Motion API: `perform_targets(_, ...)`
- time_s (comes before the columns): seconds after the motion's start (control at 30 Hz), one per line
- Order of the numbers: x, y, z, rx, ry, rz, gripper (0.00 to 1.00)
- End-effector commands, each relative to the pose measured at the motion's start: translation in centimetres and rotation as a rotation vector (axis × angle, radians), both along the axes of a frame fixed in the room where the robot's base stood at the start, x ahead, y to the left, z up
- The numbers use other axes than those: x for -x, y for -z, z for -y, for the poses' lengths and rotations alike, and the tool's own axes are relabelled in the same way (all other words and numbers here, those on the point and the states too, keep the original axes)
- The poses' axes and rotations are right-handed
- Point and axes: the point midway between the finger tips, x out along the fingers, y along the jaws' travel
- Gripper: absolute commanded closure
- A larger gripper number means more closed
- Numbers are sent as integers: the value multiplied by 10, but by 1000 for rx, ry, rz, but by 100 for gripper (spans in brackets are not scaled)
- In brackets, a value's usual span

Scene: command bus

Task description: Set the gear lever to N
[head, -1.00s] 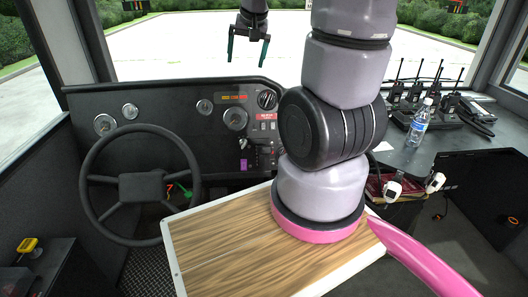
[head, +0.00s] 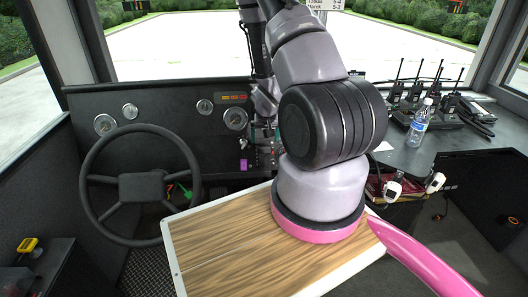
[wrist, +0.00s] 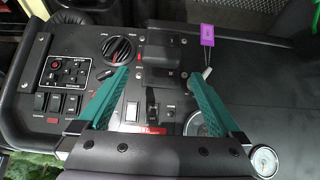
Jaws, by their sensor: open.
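My gripper (wrist: 160,76) is open over the dashboard panel, with two green fingers spread and nothing visible between them. In the head view my gripper (head: 264,132) is at the panel right of the steering wheel, mostly hidden by my arm. A dark raised block (wrist: 165,48) lies just beyond the fingertips in the wrist view; it may belong to the gear selector. I cannot clearly make out the lever, its letters or its position. My fingers appear apart from this block.
A black rotary knob (wrist: 118,49) and rocker switches (wrist: 132,111) lie near the left finger. A purple tag (wrist: 207,35) hangs beyond the right finger. A steering wheel (head: 140,187) stands left; a bottle (head: 420,122) and radios stand on the right counter.

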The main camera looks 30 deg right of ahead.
Motion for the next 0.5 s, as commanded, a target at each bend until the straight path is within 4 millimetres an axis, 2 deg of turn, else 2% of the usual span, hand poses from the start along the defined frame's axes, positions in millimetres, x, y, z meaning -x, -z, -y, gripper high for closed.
perform_targets(0.3, -20, 52, 8, 1, -1, -2, 0)
perform_targets(0.5, -30, 80, 13, 1, -1, -2, 0)
